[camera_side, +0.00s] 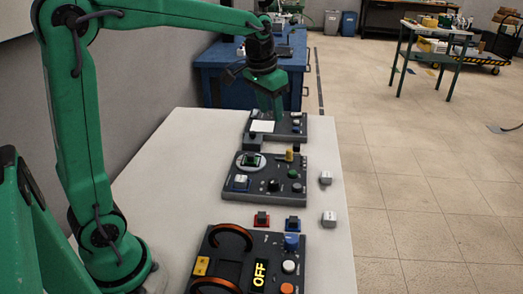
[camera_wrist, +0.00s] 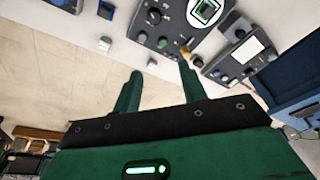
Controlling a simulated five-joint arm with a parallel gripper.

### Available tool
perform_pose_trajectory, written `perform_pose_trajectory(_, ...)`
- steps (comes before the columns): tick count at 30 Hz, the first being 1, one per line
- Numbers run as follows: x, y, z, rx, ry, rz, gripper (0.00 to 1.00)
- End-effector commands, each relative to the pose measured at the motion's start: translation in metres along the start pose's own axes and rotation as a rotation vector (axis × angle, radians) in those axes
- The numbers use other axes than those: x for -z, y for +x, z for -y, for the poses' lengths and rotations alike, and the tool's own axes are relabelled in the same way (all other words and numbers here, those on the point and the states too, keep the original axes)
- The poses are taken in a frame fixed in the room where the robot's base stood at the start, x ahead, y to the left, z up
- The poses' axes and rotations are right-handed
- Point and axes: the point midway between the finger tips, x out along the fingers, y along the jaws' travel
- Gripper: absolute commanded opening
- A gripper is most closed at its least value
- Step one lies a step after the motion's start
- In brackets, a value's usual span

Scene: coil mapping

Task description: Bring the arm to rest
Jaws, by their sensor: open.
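My gripper (camera_side: 271,103) is at the far end of the white table (camera_side: 190,150) in the side view, above or in front of the farthest dark panel (camera_side: 297,133). How high it is over that panel I cannot tell. In the wrist view my gripper (camera_wrist: 159,75) has its two green fingers spread apart, with nothing between them. Beyond the fingers, the wrist view shows the middle panel (camera_wrist: 168,27) and the far panel (camera_wrist: 228,68).
The near panel (camera_side: 325,265) has orange-brown coils and a display reading OFF. The middle panel (camera_side: 227,195) has knobs and a round dial. Loose white blocks (camera_side: 326,178) and red and blue blocks (camera_side: 262,219) lie on the table. A blue cabinet (camera_side: 215,80) stands behind.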

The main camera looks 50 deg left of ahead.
Motion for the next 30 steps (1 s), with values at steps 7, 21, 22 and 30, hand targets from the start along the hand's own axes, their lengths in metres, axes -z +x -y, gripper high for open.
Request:
perform_pose_trajectory(7,-0.048,-0.027,-0.015,-0.001,0.0,-0.064,0.42)
perform_pose_trajectory(21,-0.141,-0.045,-0.035,-0.009,-0.002,-0.18,0.42)
perform_pose_trajectory(22,-0.148,-0.044,-0.036,-0.01,-0.002,-0.186,0.42)
perform_pose_trajectory(30,-0.194,-0.036,-0.043,-0.019,-0.005,-0.244,0.42)
